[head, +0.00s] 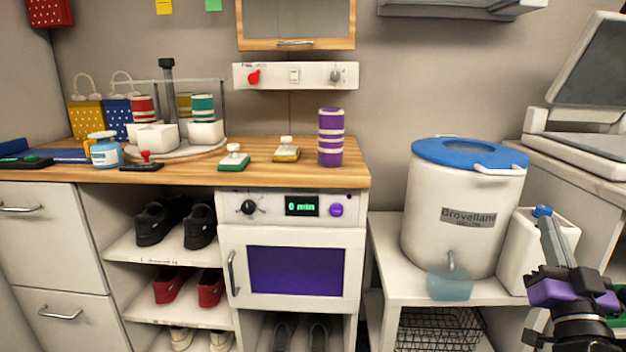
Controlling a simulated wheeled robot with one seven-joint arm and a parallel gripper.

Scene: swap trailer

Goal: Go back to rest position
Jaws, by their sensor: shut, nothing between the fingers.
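My gripper (547,226) is at the lower right of the head view, pointing up and away from me. Its grey fingers are together and hold nothing. It appears in front of a white box-like container (519,254). A small blue knob (542,211) shows right at the fingertips; I cannot tell whether they touch it. The purple and black part of my wrist shows below the fingers.
A white drum with a blue lid (462,153) stands left of my gripper on a low white shelf (388,252). A wooden counter (290,176) holds a purple striped canister (330,137) and small stamps. A grey flip-up device (585,145) stands at the right.

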